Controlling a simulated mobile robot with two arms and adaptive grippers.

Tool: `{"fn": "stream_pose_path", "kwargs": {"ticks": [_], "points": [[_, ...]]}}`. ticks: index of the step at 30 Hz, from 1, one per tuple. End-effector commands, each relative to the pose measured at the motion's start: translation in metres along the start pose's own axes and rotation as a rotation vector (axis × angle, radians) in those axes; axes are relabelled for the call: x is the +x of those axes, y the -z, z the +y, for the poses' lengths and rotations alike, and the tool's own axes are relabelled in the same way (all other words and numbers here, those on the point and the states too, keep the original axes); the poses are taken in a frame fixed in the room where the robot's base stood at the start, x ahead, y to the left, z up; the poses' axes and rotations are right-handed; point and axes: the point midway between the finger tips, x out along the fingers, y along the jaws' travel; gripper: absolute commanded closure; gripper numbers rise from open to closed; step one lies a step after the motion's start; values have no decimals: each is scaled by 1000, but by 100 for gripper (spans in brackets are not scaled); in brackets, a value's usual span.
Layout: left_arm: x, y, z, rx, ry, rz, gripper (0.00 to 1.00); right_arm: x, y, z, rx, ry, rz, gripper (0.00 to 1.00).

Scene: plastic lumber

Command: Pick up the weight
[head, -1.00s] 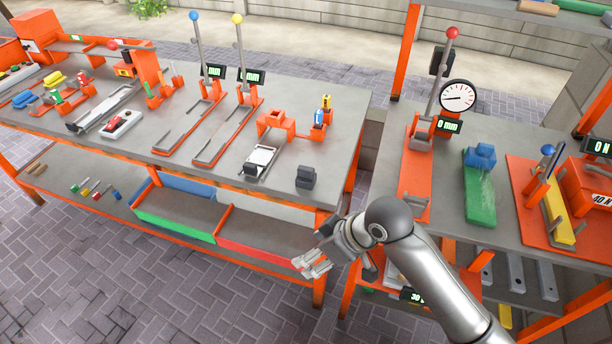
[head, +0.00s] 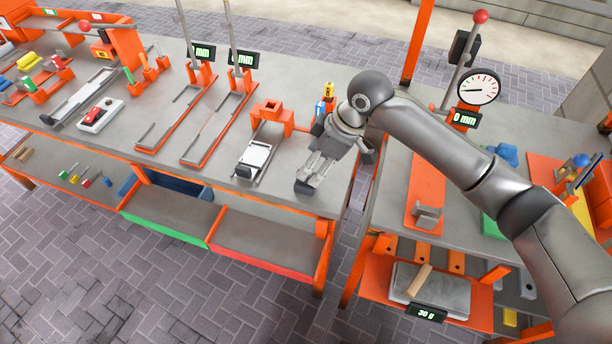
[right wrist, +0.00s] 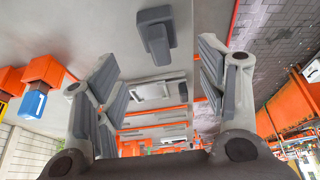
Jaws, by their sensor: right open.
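The weight is a dark grey block with a raised top. In the right wrist view the weight (right wrist: 154,30) rests on the grey tabletop, ahead of and between the fingers and apart from them. In the head view the weight (head: 304,187) is mostly hidden under my right gripper (head: 316,172), near the front right corner of the left table. In the right wrist view my right gripper (right wrist: 160,72) is open and empty, with its two fingers wide apart. My left gripper is in neither view.
An orange clamp fixture (head: 270,112) and a small blue-topped post (head: 319,120) stand on the left table near the gripper. A gap separates it from the right table, which has a dial gauge (head: 478,89). A scale (head: 432,287) sits on the shelf below.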

Motion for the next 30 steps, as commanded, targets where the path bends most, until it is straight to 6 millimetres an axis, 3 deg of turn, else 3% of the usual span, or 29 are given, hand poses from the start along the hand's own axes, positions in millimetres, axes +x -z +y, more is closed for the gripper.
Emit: {"fn": "stream_pose_path", "kwargs": {"ticks": [3,6,8,17,26,30], "points": [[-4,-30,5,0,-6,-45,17,14,1,0,0,0,0,35],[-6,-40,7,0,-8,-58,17,20,0,0,0,-1,1,35],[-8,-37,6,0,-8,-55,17,24,-1,-1,1,1,-1,35],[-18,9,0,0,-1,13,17,65,-5,-4,1,-1,1,35],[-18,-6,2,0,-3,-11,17,71,-6,-4,-2,-2,1,35],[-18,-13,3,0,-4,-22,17,71,-6,-4,-1,-2,1,52]]}}
